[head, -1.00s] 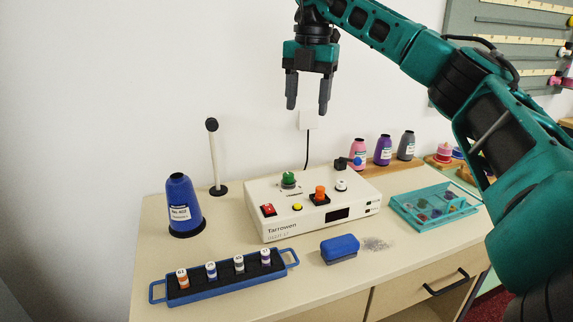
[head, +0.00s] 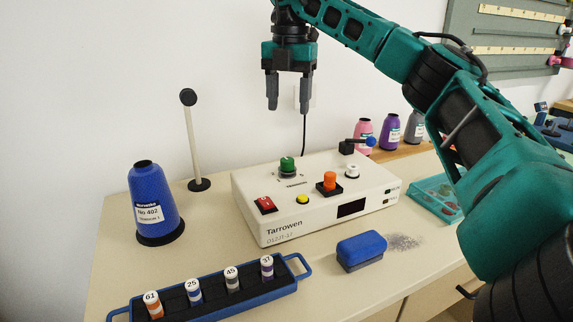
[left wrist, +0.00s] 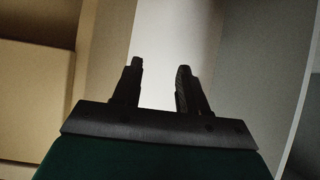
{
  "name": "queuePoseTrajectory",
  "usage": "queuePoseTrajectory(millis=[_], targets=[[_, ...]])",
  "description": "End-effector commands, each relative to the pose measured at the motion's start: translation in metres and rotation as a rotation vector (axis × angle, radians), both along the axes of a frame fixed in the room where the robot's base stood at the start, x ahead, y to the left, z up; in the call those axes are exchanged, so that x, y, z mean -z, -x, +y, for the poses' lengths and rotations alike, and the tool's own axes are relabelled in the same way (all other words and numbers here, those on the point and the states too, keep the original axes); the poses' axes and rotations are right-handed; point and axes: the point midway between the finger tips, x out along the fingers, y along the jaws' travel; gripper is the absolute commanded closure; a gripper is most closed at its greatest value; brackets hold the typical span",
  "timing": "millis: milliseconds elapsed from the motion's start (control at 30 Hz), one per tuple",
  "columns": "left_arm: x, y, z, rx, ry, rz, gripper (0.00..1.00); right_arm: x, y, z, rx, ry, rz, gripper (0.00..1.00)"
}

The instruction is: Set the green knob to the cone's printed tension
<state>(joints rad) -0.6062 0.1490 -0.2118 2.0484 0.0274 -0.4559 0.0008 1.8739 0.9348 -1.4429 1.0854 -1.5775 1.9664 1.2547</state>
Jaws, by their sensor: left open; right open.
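The green knob (head: 287,165) stands on the top of the white Tarrowen box (head: 315,230), toward its back left. The blue thread cone (head: 152,195) stands upright on a black base at the left. Its white label reads "No 402", with a smaller line below that I cannot read for sure. My right gripper (head: 287,107) is open and empty, fingers down, in the air above the green knob and apart from it. My left gripper (left wrist: 160,85) shows only in the left wrist view, open and empty.
The box also carries a red switch (head: 265,204), a yellow button (head: 303,199), an orange knob (head: 329,181) and a white knob (head: 352,170). A blue rack (head: 215,297) of numbered spools and a blue brush (head: 361,251) lie in front. A post (head: 194,145) stands behind.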

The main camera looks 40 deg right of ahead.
Motion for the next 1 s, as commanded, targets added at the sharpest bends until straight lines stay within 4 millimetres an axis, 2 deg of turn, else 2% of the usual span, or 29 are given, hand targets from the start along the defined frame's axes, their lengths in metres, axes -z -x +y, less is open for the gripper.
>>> queuePoseTrajectory(millis=[167, 400, 600, 800, 1000], targets=[[0.005, -0.001, 0.000, 0.003, 0.000, 0.000, 0.57, 0.028, 0.001, 0.000, 0.000, 0.001, 0.004, 0.41], [0.005, -0.009, -0.001, 0.007, 0.002, -0.021, 0.57, 0.079, 0.000, 0.000, 0.001, 0.000, 0.003, 0.41], [0.012, -0.010, -0.001, 0.007, 0.002, -0.021, 0.57, 0.110, -0.001, 0.001, 0.000, 0.000, 0.001, 0.41], [0.015, -0.009, -0.001, 0.007, 0.002, -0.017, 0.57, 0.123, -0.001, 0.001, 0.000, -0.001, 0.000, 0.41], [0.017, -0.006, -0.002, 0.006, 0.003, -0.011, 0.57, 0.124, -0.001, 0.001, 0.000, -0.001, 0.000, 0.41]])
